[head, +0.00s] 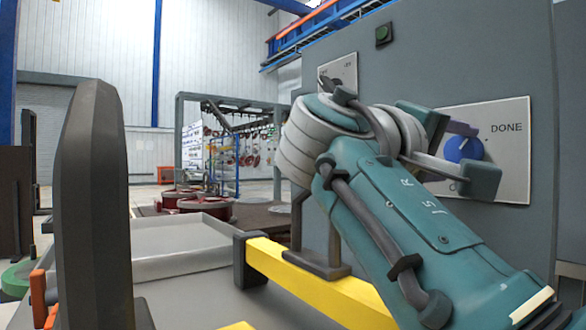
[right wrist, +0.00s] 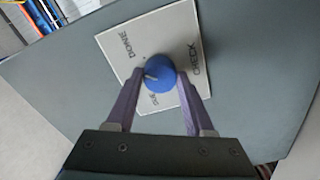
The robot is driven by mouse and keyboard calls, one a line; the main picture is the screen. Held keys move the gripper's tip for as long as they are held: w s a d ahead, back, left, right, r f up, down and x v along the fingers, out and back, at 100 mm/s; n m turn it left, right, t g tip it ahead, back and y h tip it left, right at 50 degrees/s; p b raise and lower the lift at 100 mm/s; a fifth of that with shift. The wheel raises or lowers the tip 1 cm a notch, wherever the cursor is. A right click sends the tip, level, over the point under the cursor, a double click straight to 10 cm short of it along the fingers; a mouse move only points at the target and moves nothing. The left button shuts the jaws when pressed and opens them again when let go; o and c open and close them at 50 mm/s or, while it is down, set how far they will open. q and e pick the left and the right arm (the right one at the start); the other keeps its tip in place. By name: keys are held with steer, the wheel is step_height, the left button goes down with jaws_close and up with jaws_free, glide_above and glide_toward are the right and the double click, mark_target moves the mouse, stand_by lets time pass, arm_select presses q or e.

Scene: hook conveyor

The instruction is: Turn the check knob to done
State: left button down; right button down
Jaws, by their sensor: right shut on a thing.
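The blue check knob (head: 462,149) sits on a light plate (head: 515,165) on the grey cabinet wall, with the word DONE to its right in the head view. In the right wrist view the knob (right wrist: 160,72) lies between DONE, CHECK and DUE. Its pale mark points to the left there, between DONE and DUE; the exact setting is hard to tell. My right gripper (right wrist: 162,82) is shut on the knob, with one purple finger on each side. In the head view my right gripper (head: 462,146) partly covers the knob and plate. My left gripper is not in view.
A second plate (head: 340,70) is partly hidden behind my right arm. A green button (head: 383,34) is above it. A yellow bar (head: 330,285) and a grey tray (head: 180,245) lie below. Red round parts (head: 205,208) and a hanging rack stand farther back.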

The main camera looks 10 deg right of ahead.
steer(key=m+b, duration=0.2)
steer(key=m, duration=0.1)
steer(key=shift+m+b, duration=0.4)
steer(key=shift+m, duration=0.2)
steer(key=shift+c, duration=1.4)
jaws_free()
steer(key=shift+r, duration=0.25)
step_height(320, 180, up, 20)
steer(key=p, duration=0.6)
steer(key=shift+f, duration=0.2)
